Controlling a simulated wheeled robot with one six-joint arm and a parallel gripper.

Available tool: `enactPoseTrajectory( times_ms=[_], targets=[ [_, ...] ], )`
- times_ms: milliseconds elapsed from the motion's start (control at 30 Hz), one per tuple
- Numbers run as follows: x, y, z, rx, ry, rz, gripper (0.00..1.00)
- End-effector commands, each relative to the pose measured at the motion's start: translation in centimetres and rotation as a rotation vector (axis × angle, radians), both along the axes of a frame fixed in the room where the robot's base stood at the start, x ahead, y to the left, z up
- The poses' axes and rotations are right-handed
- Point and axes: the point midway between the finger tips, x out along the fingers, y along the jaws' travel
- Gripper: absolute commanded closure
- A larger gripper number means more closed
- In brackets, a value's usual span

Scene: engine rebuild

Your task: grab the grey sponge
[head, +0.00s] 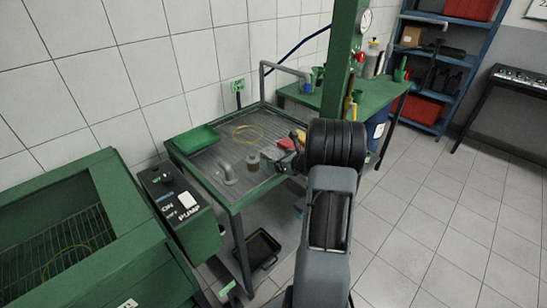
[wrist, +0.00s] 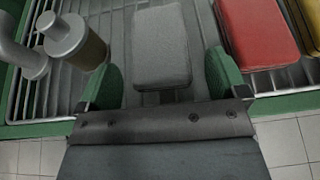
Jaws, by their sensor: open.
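The grey sponge (wrist: 162,45) lies on the ribbed tray (wrist: 42,92) in the wrist view, its long side running away from me. My gripper (wrist: 164,66) is open. One green finger is to the left of the sponge's near part and the other to its right, with gaps on both sides. I cannot tell whether the fingertips are down at the sponge's height. In the head view my gripper (head: 287,160) is over the right front edge of the green sink table (head: 235,204). I cannot make out the grey sponge there.
A red sponge (wrist: 253,32) lies close to the right, with a yellow one (wrist: 307,22) beyond it. A brown-and-grey cylinder (wrist: 80,42) and a grey bent pipe (wrist: 17,50) stand to the left. A green tray (head: 196,139) sits at the table's back left.

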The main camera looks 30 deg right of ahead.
Motion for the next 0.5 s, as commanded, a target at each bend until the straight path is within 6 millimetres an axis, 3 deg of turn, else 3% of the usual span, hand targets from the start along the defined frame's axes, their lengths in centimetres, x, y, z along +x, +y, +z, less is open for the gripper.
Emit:
enactPoseTrajectory(
  times_ms=[67, 500],
  targets=[
    [-0.02, 0.00, 0.01, 0.000, 0.000, 0.000, 0.14],
    [-0.04, -0.01, 0.02, 0.000, 0.000, 0.000, 0.56]
  ],
)
